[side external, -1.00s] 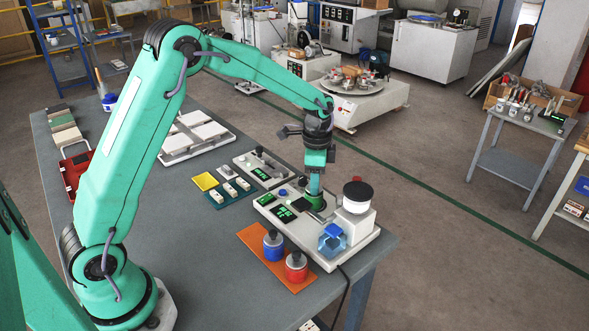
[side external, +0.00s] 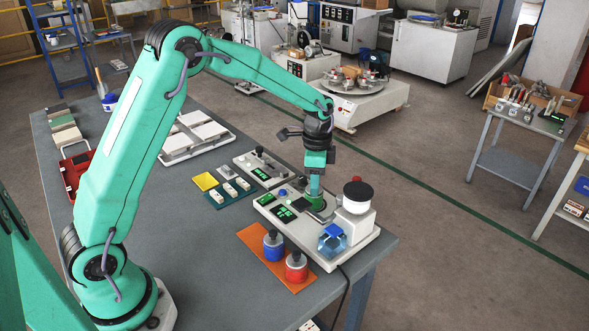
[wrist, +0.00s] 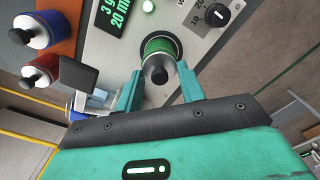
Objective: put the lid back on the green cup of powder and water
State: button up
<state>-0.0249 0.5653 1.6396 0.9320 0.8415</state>
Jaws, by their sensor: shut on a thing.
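The green cup (side external: 318,206) stands on the pale instrument base, mostly hidden behind my gripper in the side view. In the wrist view the green cup (wrist: 158,44) lies just beyond my fingertips. A grey lid with a dark knob (wrist: 157,69) covers its top, lined up with the cup. I cannot tell whether the lid is fully seated. My gripper (side external: 316,190) points straight down over the cup. In the wrist view my gripper (wrist: 160,77) has one finger on each side of the lid and is shut on it.
A blue cup (side external: 273,245) and a red cup (side external: 296,266), both with dark-knobbed lids, stand on an orange mat (side external: 248,237) at the left. A white-and-black container (side external: 357,198) stands close right of my gripper. A clear blue container (side external: 332,240) is in front.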

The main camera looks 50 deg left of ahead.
jog(key=o, duration=1.5)
jog(key=shift+r, duration=0.1)
jog(key=shift+r, duration=3.35)
grip_shut()
